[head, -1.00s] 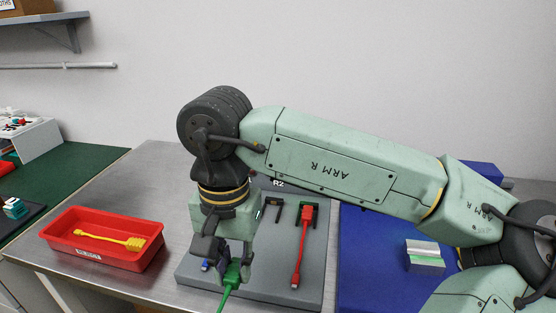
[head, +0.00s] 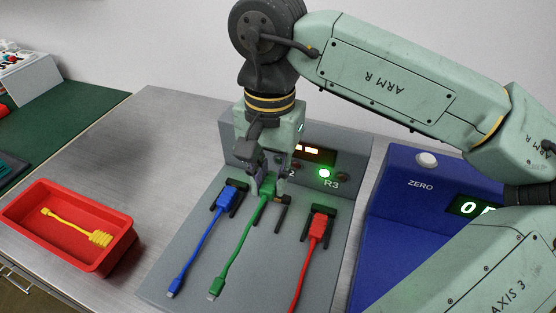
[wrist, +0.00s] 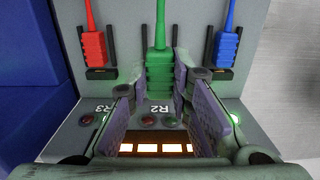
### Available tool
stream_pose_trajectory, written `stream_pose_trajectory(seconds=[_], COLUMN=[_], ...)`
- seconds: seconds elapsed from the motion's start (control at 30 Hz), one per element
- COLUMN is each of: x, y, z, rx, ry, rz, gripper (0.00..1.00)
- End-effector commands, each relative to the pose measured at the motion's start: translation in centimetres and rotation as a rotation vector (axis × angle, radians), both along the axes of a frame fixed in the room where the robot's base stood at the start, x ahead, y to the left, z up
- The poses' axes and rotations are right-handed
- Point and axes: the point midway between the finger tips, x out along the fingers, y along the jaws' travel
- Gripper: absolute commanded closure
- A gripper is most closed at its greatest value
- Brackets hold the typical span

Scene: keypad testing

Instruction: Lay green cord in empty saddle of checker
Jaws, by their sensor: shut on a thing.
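The checker (head: 180,262) is a grey sloped fixture with black saddles side by side and a raised back panel. The blue cord (head: 212,232) lies in the left saddle and the red cord (head: 317,235) in the right one. My gripper (head: 266,182) is over the middle saddle (head: 283,200), shut on the head of the green cord (head: 240,243), whose tail runs toward the front. In the wrist view the green head (wrist: 159,70) lines up between the red and blue ones. My fingers hide part of the middle saddle; I cannot tell if the head rests fully in it.
A red tray (head: 120,252) with a yellow cord (head: 75,227) stands at the left. A blue device (head: 400,215) with a ZERO button is close on the right. The back panel has a lit display (head: 312,150) and a green lamp (head: 324,173). Bare table lies left of the checker.

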Motion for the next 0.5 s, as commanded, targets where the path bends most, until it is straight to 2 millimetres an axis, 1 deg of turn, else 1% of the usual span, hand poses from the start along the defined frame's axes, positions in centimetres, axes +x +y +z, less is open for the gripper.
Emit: stream_pose_trajectory(seconds=[0.27,0.5], x=[0.0,0.0], y=[0.0,0.0], z=[-1.3,-3.6], rx=[-0.002,-0.002], ry=[0.001,0.0], rz=[-0.001,-0.001], gripper=[1.0,1.0])
